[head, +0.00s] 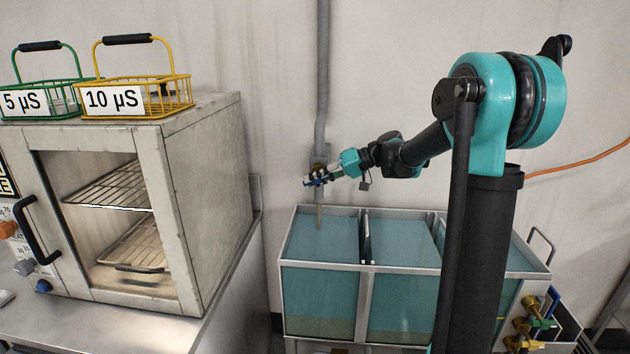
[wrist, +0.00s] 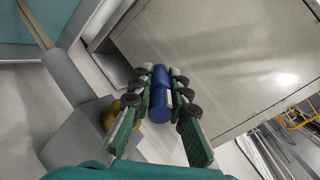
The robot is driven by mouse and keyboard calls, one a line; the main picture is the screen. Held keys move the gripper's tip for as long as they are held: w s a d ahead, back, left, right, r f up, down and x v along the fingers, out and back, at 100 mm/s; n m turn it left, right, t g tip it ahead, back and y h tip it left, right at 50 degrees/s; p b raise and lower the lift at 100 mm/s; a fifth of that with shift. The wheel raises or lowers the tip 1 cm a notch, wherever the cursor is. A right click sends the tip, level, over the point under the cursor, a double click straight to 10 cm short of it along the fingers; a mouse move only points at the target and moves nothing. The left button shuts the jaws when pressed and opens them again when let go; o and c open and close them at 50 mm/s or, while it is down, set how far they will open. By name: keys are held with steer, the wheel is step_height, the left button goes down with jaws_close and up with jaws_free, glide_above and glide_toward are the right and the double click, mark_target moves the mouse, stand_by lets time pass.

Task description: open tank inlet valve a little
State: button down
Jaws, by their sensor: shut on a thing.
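The tank inlet valve (head: 319,163) sits on the grey vertical pipe on the wall, above the tank's left compartment. Its brass body (wrist: 118,112) shows in the wrist view beside a grey block and pipe. A blue cylindrical handle (wrist: 160,108) lies between the green fingers of my gripper (wrist: 162,84), which are shut on it from both sides. In the head view my gripper (head: 311,181) is at the valve, small and partly merging with it. The handle's exact angle is hard to tell. The tank (head: 400,268) holds blue-green liquid in several compartments.
A metal oven (head: 210,180) with wire shelves stands on the bench at the left. A green basket (head: 60,85) and a yellow basket (head: 183,95) stand on top of it. Several coloured valves (head: 522,325) are at the tank's right end. An orange cable runs along the wall.

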steer(key=c, duration=1.5)
jaws_free()
steer(key=shift+o, duration=0.2)
steer(key=shift+d, duration=0.1)
steer(key=v, duration=1.1)
steer(key=shift+d+r, duration=0.2)
steer(key=shift+d, duration=0.15)
steer(key=s+d+f+m+h, duration=0.1)
steer(key=s+f+h, duration=0.1)
steer(key=s+f, duration=0.2)
steer(key=s+d+f+m+t+h, duration=0.1)
steer(key=s+f+h, duration=0.1)
steer(key=s+f, duration=0.2)
steer(key=s+d+f+m+h, duration=0.1)
steer(key=s+d+f+h, duration=0.1)
steer(key=s+f, duration=0.3)
step_height(320, 180, down, 3)
steer(key=shift+d+r+m+t, duration=0.1)
steer(key=shift+m+t, duration=0.2)
steer(key=shift+m, duration=0.1)
steer(key=s+d+f+m+t+h, duration=0.2)
steer(key=s+d+f+h, duration=0.4)
steer(key=s+d+f, duration=0.4)
steer(key=s+f, duration=0.2)
steer(key=s, duration=0.2)
steer(key=shift+d+f+m+h, duration=0.2)
steer(key=shift+d+m+h, duration=0.05)
steer(key=shift+m+h, duration=0.05)
